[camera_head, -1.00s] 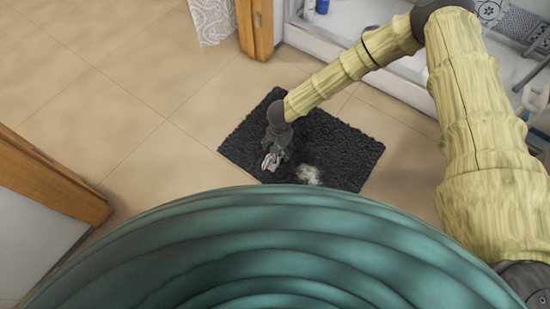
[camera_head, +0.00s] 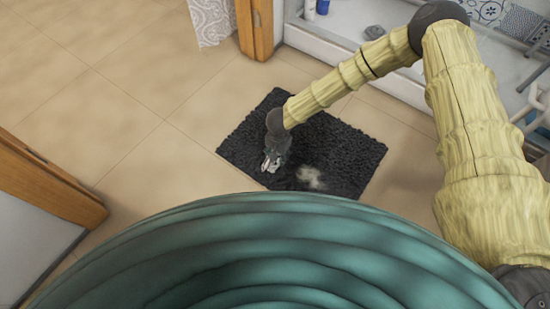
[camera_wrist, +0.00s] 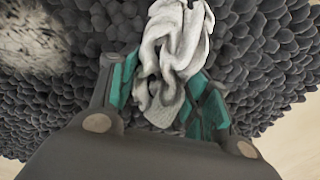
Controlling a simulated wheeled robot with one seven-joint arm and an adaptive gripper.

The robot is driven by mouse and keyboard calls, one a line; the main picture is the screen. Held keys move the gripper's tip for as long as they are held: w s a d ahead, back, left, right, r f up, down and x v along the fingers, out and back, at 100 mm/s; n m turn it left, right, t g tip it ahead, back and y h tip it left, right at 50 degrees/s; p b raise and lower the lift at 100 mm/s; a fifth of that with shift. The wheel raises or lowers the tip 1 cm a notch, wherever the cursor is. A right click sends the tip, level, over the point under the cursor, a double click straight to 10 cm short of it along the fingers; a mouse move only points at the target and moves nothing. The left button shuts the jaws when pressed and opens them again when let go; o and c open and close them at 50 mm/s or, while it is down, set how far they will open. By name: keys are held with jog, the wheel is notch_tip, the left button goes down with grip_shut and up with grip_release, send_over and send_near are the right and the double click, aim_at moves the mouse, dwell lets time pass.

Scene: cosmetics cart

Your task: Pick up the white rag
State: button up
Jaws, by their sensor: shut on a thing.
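The white rag (camera_wrist: 172,45) is crumpled and sits between the two fingers of my gripper (camera_wrist: 165,100) in the wrist view. The green finger pads press on it from both sides. The rag's far end extends past the fingertips, over the dark mat (camera_wrist: 265,50). I cannot tell whether it still touches the mat. In the head view my gripper (camera_head: 270,163) points down over the left part of the black shaggy mat (camera_head: 345,155). The rag shows there only as a small pale patch at the fingertips.
A pale, fuzzy patch (camera_head: 311,177) lies on the mat to the right of my gripper and also shows at the wrist view's upper left (camera_wrist: 28,40). Wooden door frames (camera_head: 50,180) stand left and at the top. A white tub-like basin (camera_head: 350,20) is at upper right. Tiled floor at left is clear.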

jog(key=shift+r, duration=0.1)
jog(key=shift+r+p, duration=0.6)
jog(key=r+p, duration=0.1)
jog(key=s+r+p, duration=0.1)
jog(key=shift+a+r, duration=0.15)
jog(key=shift+r, duration=0.2)
jog(key=s+a+p, duration=0.1)
jog(key=s+p, duration=0.1)
jog(key=s, duration=0.2)
jog(key=s+a+p, duration=0.1)
jog(key=s+a, duration=0.1)
jog(key=s, duration=0.3)
jog(key=s+a+r+p, duration=0.1)
jog(key=s+a+p, duration=0.1)
jog(key=s, duration=0.2)
jog(key=shift+s+p, duration=0.15)
jog(key=shift+p, duration=0.2)
jog(key=shift+s+a+r, duration=0.1)
jog(key=shift+s+a, duration=0.05)
jog(key=shift+s, duration=0.05)
jog(key=shift+s+a+r+p, duration=0.1)
jog(key=shift+s+r+p, duration=0.05)
jog(key=shift+r+p, duration=0.55)
notch_tip(320, 180, up, 4)
jog(key=p, duration=0.4)
jog(key=shift+r, duration=0.15)
